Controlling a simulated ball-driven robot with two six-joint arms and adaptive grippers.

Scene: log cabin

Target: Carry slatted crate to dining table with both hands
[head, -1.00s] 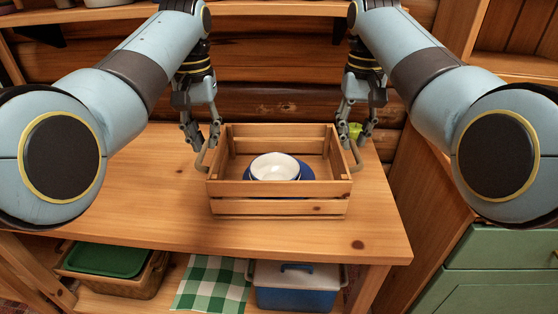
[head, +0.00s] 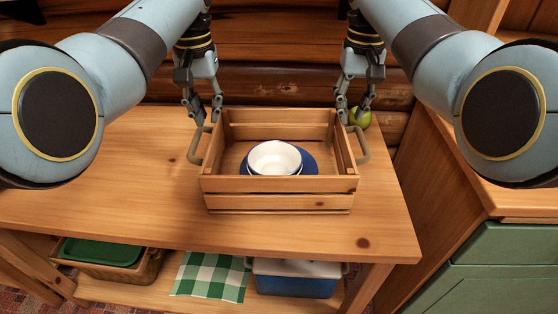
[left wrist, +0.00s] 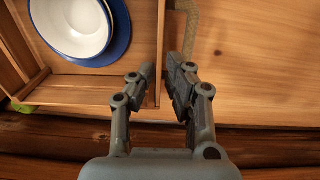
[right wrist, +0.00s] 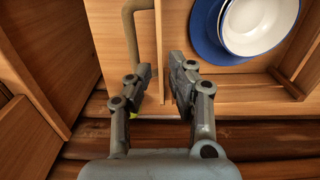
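The slatted crate (head: 278,200) stands on a wooden table with a lower shelf (head: 120,180). It holds a white bowl (head: 274,157) on a blue plate (head: 309,162). A bent handle sticks out at its left end (head: 193,146) and another at its right end (head: 362,146). My left gripper (head: 208,117) is open at the back left corner; in the left wrist view its fingers (left wrist: 160,82) lie either side of the end wall, beyond the handle. My right gripper (head: 351,115) is open likewise at the back right corner (right wrist: 160,80). Neither visibly grips anything. I cannot tell which table is the dining table.
A green round fruit (head: 359,118) lies behind the crate's right corner. A green cabinet (head: 510,265) stands at the right. The lower shelf holds a basket (head: 120,270), a checked cloth (head: 211,276) and a blue-and-white box (head: 297,277). The table is clear left of the crate.

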